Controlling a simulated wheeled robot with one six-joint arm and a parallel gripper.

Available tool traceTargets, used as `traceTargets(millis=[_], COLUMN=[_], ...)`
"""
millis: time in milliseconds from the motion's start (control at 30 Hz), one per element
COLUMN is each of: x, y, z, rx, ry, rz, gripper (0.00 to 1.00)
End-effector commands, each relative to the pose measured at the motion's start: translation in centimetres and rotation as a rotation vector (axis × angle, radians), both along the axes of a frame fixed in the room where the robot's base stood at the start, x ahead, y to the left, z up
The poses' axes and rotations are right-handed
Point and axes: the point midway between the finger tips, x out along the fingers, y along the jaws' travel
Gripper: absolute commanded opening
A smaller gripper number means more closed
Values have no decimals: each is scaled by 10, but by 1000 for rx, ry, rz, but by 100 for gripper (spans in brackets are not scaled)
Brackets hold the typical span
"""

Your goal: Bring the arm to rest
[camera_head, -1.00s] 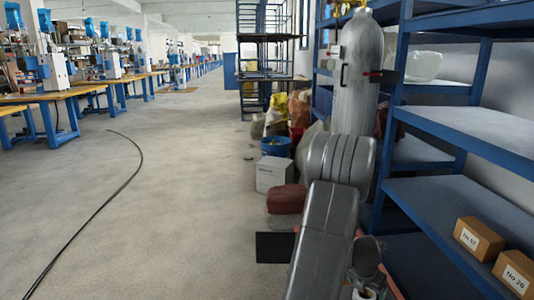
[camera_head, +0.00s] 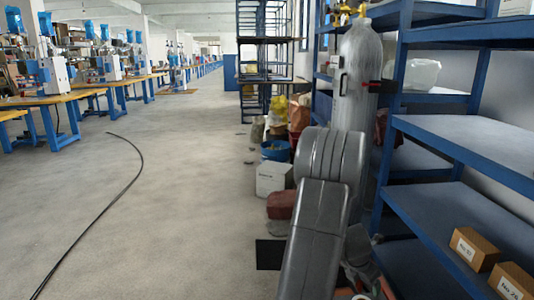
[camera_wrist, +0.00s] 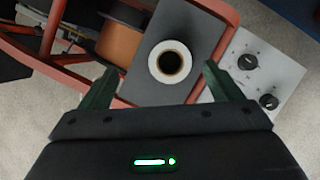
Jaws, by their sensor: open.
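My gripper (camera_wrist: 160,70) shows in the wrist view with its two dark green fingers spread apart. It is open, with nothing held between the fingers. A white roll with a dark centre (camera_wrist: 170,62) appears in the picture between the fingertips; I cannot tell the distance to it. My grey arm (camera_head: 318,220) stands in the lower middle of the head view, bent, in front of the shelving. My gripper cannot be made out in the head view.
The roll sits on a dark grey plate (camera_wrist: 203,30) in a red frame (camera_wrist: 225,12), beside a control box with black knobs (camera_wrist: 255,68). Blue shelving (camera_head: 455,140) with cardboard boxes (camera_head: 474,248) stands close on the right. A gas cylinder (camera_head: 358,65) stands behind the arm. Floor at left is open, with a cable (camera_head: 125,180).

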Motion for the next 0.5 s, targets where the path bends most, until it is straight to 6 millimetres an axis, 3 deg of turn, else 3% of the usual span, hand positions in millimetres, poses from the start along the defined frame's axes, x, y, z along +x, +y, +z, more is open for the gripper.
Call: traceTargets(millis=[500], x=[13], y=[26], z=[-14], rx=[-2], ry=[0], rz=[-269], gripper=[86])
